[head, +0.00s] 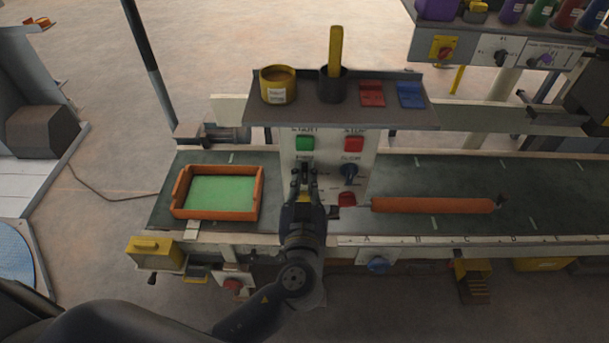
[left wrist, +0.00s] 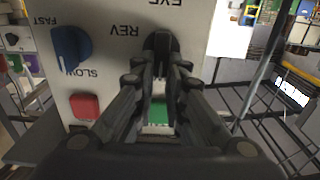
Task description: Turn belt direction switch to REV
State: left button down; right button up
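The belt direction switch (left wrist: 161,42) is a black knob on the pale control panel (head: 329,155). REV and another, partly cut-off label show beside it, turned over in the left wrist view. My left gripper (head: 305,176) reaches up to the panel below the green START button (head: 305,143). In the left wrist view its fingers (left wrist: 161,66) converge and close on both sides of the black knob. The fingertips cover much of the knob, so its exact setting is hard to read. My right gripper is in neither view.
Right of the switch are a blue FAST/SLOW knob (head: 349,172) and the red STOP button (head: 354,144). A shelf (head: 440,117) with a yellow tin and a dark cup overhangs the panel. An orange tray (head: 177,204) and an orange roll (head: 432,205) lie on the belt.

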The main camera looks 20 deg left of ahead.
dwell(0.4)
pick_arm(q)
jog(key=m, duration=0.6)
jog(key=d+f+m, duration=0.1)
jog(key=m, duration=0.5)
jog(key=d+f+m+b, duration=0.1)
jog(key=m, duration=0.5)
jog(key=shift+w, duration=0.3)
jog(key=shift+f, duration=0.1)
dwell(0.3)
jog(key=c, duration=1.6)
grip_release()
